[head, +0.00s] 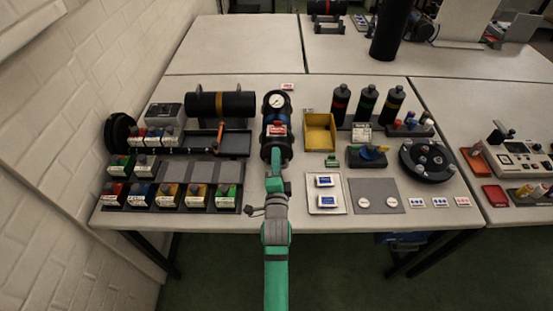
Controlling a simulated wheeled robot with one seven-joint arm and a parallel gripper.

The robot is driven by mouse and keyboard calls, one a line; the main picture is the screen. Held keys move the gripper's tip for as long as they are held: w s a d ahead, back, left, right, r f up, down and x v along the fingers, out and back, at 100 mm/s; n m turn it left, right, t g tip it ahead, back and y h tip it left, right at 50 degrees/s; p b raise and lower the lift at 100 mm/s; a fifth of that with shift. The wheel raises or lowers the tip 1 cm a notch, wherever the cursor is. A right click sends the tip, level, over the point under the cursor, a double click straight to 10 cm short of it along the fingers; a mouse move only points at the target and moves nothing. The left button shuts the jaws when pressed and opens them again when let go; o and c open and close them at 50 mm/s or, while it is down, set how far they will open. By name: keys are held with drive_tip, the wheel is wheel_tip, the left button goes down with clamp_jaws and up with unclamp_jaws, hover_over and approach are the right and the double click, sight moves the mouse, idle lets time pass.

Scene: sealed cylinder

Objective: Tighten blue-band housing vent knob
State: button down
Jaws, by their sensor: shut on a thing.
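A dark cylindrical housing (267,118) lies along the middle of the table. It has a white round gauge (277,100) at its far end, a bluish band below the gauge and a red-and-white label (276,130) on top. My green arm reaches in from the front edge. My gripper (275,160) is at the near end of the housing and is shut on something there. That spot fits the vent knob, but the gripper hides it and its fit cannot be seen.
A yellow bin (320,133), dark bottles (365,105) and a round black carousel (427,160) stand to the right. Racks of small coloured boxes (170,194) and a large black cylinder (221,105) are left. A white tray (326,203) lies close right of my arm.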

drive_tip(key=shift+d+m, duration=0.25)
drive_tip(key=shift+m, duration=0.75)
drive_tip(key=m, duration=0.8)
drive_tip(key=shift+s+a+f, duration=0.1)
drive_tip(key=shift+a, duration=0.15)
drive_tip(key=shift+m, duration=0.4)
drive_tip(key=shift+d, duration=0.2)
drive_tip(key=c, duration=1.6)
unclamp_jaws()
drive_tip(key=shift+o, duration=0.2)
drive_tip(key=shift+a, duration=0.2)
